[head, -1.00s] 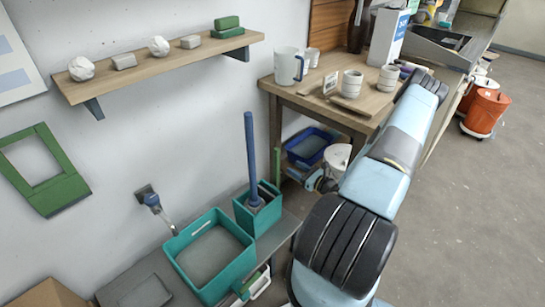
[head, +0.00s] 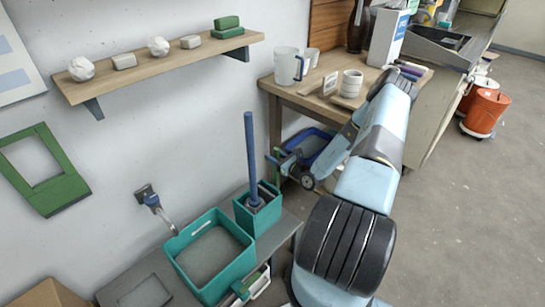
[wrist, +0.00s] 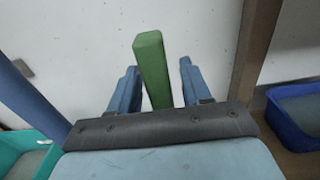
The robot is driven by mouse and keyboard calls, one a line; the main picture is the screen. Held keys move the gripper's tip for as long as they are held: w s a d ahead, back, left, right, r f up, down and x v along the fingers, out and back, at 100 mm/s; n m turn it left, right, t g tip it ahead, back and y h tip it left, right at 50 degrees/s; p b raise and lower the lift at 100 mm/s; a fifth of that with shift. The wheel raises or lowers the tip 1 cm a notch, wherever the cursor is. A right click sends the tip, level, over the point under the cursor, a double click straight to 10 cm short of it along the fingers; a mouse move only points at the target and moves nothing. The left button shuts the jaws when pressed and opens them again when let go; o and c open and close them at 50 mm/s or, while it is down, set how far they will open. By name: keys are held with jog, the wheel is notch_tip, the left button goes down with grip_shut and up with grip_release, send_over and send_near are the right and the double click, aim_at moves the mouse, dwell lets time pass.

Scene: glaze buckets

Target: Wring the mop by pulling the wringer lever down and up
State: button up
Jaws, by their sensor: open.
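The green wringer lever (wrist: 152,62) stands between the two blue fingers of my gripper (wrist: 158,68) in the wrist view, with a gap to each finger. In the head view my gripper (head: 283,160) is beside the mop bucket, and the lever is mostly hidden by it. The mop's blue handle (head: 251,150) stands upright in the teal wringer bucket (head: 258,222). The handle also shows at the left edge of the wrist view (wrist: 28,92). The mop head is down in the bucket and only partly seen.
A wide teal tub (head: 188,262) stands left of the bucket on a low grey bench. A wooden table (head: 300,100) with cups stands behind my arm, with a blue bin (head: 318,152) beneath it. Orange buckets (head: 485,110) stand on the floor at right.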

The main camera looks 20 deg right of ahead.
jog(key=shift+w+a, duration=0.2)
jog(key=shift+w, duration=0.2)
grip_shut()
dwell(0.4)
